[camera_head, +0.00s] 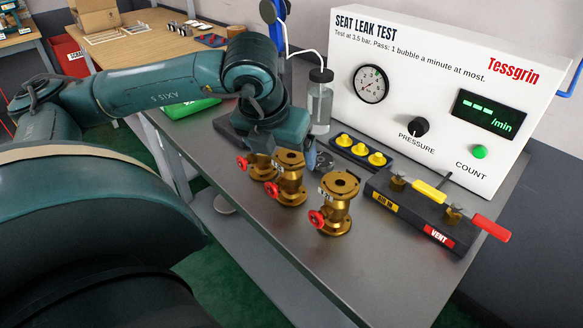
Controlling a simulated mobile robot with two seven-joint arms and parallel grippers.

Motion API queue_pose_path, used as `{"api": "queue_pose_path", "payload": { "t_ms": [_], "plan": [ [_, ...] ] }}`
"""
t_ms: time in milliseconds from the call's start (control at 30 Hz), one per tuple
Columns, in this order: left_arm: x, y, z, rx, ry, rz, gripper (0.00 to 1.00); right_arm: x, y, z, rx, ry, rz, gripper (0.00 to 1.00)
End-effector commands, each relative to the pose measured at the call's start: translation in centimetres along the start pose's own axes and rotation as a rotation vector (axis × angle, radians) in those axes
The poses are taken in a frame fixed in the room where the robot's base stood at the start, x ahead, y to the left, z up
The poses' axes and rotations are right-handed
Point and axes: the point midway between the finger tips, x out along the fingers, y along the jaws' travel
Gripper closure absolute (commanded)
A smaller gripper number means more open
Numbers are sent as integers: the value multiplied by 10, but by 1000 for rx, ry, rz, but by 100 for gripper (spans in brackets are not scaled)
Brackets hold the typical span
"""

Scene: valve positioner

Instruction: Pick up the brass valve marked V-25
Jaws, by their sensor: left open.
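Three brass valves with red handwheels stand upright in a row on the grey bench: a front one (337,205), a middle one (291,182) and a back one (263,170). Small pale tags show on the front and middle valves, but they are too small for me to read, so I cannot tell which is V-25. My left gripper (274,148) points down over the back and middle valves and hides part of the back one. It is open; its fingertips are mostly hidden, and I cannot tell whether it touches a valve. My right gripper is out of view.
The white seat leak test panel (430,70) stands behind. A block with yellow and red levers (420,215), a dark tray with yellow caps (362,150) and a clear bottle (319,103) stand close by. The bench front (365,270) is clear.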

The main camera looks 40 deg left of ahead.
Motion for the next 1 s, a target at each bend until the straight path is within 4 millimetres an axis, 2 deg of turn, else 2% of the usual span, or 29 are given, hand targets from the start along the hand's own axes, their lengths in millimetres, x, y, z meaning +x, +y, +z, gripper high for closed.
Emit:
{"api": "queue_pose_path", "payload": {
  "t_ms": [100,267,600,867,1000],
  "plan": [
    [15,0,0,0,2,-1,13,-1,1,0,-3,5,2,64],
    [24,-1,1,1,2,-2,13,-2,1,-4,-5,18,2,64],
    [69,-4,6,2,3,-3,13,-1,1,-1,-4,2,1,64],
    [72,-4,6,3,1,-4,13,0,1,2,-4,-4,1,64],
    [72,-4,6,2,1,-4,23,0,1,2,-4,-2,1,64]
  ]
}}
